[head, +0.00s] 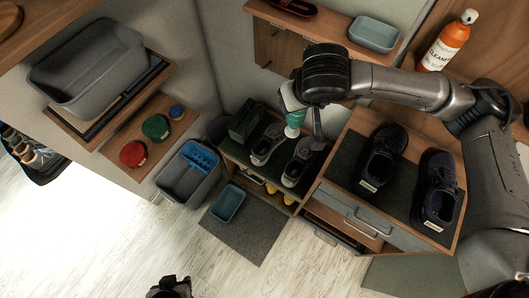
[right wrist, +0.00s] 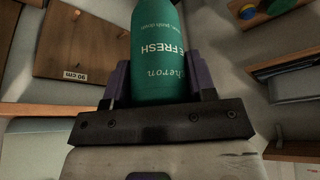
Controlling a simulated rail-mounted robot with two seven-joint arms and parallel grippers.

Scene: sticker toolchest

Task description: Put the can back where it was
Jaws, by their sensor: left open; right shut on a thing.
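The can is a green spray can with white lettering reading "REFRESH". In the right wrist view the can (right wrist: 160,50) stands between the dark fingers of my right gripper (right wrist: 160,85), which is shut on it. In the head view the can (head: 296,118) is held in the air above the low shoe bench with grey sneakers, and a white end of it shows. My right arm covers part of the area around it. My left gripper (head: 170,288) is at the bottom edge of the head view, partly cut off, open and apart from everything.
Grey sneakers (head: 268,142) and a dark green box (head: 246,121) sit on the low bench. Dark shoes (head: 382,158) stand on the cabinet at right. An orange cleaner bottle (head: 448,42) and a wall shelf (head: 330,24) are behind. A grey bin (head: 187,175) is at left. The front floor is clear.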

